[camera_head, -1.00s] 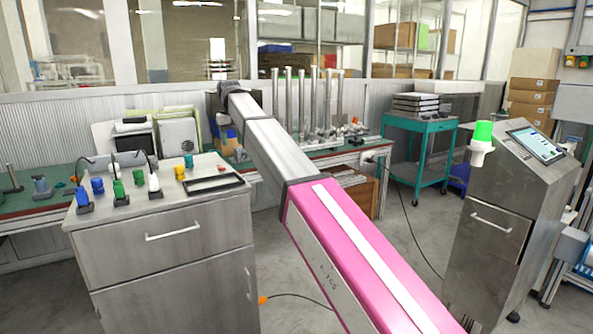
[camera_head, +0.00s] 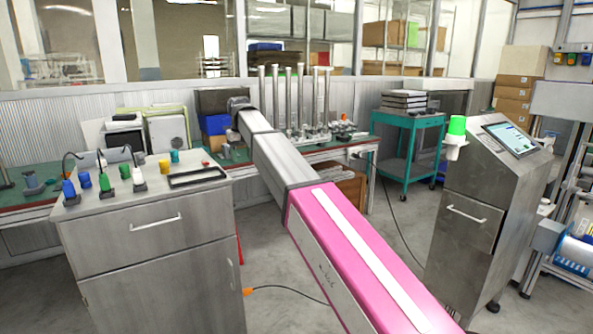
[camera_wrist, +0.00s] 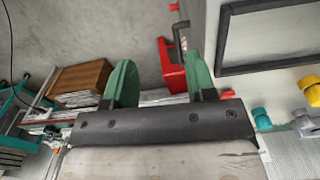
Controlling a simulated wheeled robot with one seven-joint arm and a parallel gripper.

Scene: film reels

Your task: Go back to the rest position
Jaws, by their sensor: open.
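My gripper (camera_wrist: 157,80) shows in the wrist view with its two green fingers spread apart. Nothing is between them; floor, a red object and the edge of a bench show beyond. In the head view my pink and grey arm reaches from the lower right toward the back bench, and the gripper itself is hidden at its far end.
A steel cabinet (camera_head: 150,255) stands at left with bottles, coloured caps and a black frame (camera_head: 197,176) on top. A green bench (camera_head: 345,146) with metal posts is behind. A teal cart (camera_head: 408,152) and steel console (camera_head: 475,215) stand right.

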